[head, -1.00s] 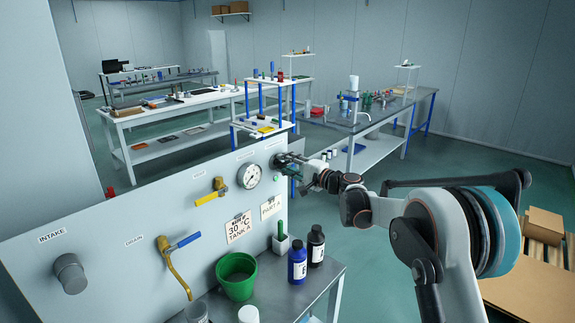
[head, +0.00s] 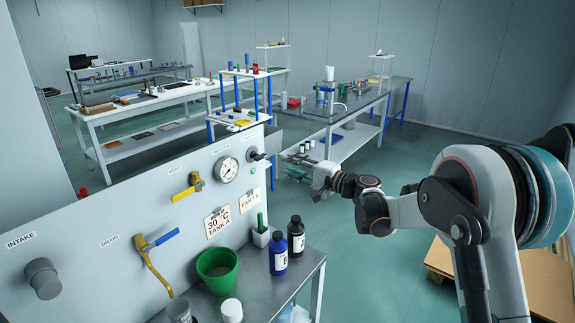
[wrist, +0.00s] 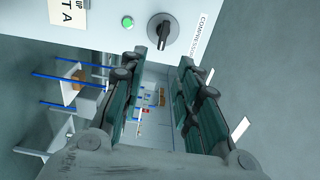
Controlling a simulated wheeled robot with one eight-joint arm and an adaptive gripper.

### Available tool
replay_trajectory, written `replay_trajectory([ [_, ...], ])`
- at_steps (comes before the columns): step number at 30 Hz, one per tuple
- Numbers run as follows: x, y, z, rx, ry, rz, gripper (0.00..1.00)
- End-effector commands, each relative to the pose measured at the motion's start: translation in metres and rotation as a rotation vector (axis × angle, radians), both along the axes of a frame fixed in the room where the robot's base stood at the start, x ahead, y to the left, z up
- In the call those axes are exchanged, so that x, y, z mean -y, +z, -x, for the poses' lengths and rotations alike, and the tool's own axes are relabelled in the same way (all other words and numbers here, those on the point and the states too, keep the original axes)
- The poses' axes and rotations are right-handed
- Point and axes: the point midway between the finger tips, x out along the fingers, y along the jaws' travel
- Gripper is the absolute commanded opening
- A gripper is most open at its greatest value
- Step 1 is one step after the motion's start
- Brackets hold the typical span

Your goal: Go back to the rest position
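My gripper (head: 297,168) is just right of the white panel (head: 95,228) in the head view, apart from it. In the wrist view my gripper (wrist: 160,75) has its two green-padded fingers spread with nothing between them. Beyond the fingertips is a black rotary knob (wrist: 163,31) on the panel, beside a label that reads in part "COMPRESSOR". A green button (wrist: 127,22) sits next to the knob. The knob also shows at the panel's right end in the head view (head: 257,156).
The panel carries a gauge (head: 227,170), a yellow-handled valve (head: 188,187), a blue-handled valve (head: 160,240) and a grey intake knob (head: 43,278). Below, a metal bench (head: 262,292) holds a green bucket (head: 217,268), a blue bottle (head: 278,252) and a black bottle (head: 296,236).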

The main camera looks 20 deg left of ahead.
Motion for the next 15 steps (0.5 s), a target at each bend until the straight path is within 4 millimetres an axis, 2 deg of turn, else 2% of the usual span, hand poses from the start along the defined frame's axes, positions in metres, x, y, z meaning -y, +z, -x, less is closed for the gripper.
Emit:
replay_trajectory([
  [10,0.003,0.005,0.003,0.004,-0.003,0.015,0.30],
  [15,0.023,0.024,0.021,0.028,-0.018,0.114,0.30],
])
